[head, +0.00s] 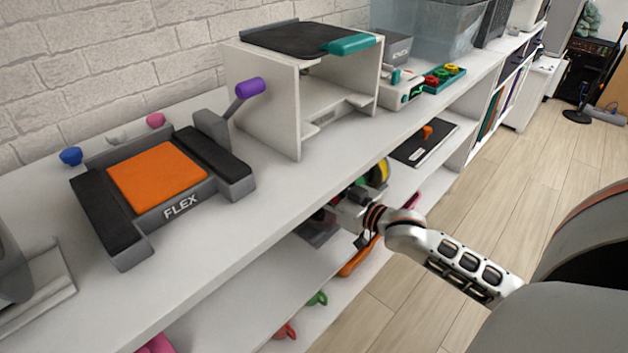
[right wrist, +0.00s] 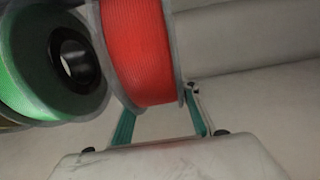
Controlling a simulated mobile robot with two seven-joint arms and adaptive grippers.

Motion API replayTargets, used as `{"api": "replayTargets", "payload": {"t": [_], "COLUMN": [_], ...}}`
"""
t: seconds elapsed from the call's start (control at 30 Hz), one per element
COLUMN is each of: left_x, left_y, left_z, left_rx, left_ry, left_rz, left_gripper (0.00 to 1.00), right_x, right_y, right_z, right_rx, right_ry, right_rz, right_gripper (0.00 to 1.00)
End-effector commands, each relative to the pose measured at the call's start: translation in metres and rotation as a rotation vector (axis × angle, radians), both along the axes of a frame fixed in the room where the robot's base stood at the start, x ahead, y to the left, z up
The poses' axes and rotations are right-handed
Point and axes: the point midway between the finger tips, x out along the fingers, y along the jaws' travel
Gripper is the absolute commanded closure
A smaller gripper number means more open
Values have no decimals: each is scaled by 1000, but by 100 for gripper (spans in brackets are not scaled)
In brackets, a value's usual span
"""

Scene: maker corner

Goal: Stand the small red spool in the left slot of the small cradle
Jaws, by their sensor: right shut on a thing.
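The red spool (right wrist: 138,50) fills the upper middle of the right wrist view, with grey flanges. My right gripper (right wrist: 160,108) has its teal fingers on both sides of the red spool's lower end and is shut on it. In the head view my right gripper (head: 350,210) reaches in at the lower shelf, under the counter edge, and mostly hides what it holds. A green spool (right wrist: 28,72) with a black hub is just left of the red one. A dark grey piece (head: 318,236) below the gripper may be the cradle; its slots are hidden. My left gripper is out of view.
A yellow spool (head: 381,172) is close behind my right gripper. The counter edge overhangs the lower shelf. An orange object (head: 358,258), a green one (head: 317,299) and a red one (head: 286,331) lie lower down. A black panel (head: 424,142) lies farther right.

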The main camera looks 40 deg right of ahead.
Motion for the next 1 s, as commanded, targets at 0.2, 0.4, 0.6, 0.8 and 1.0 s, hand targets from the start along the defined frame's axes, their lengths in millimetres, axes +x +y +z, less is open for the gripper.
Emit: {"api": "replayTargets", "payload": {"t": [0.2, 0.4, 0.6, 0.8, 1.0], "left_x": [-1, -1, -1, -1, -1], "left_y": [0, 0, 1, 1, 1], "left_z": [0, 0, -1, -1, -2], "left_rx": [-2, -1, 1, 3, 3], "left_ry": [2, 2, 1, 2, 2], "left_rz": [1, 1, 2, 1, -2], "left_gripper": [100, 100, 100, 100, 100], "right_x": [1, 1, 0, 0, -8], "right_y": [0, 0, 0, 0, -1], "right_z": [2, 2, 1, -1, -1], "right_rx": [0, 1, 1, 1, 1], "right_ry": [-4, -4, -3, 1, 2], "right_rz": [0, 0, 0, 0, 0], "right_gripper": [100, 100, 50, 50, 50]}}
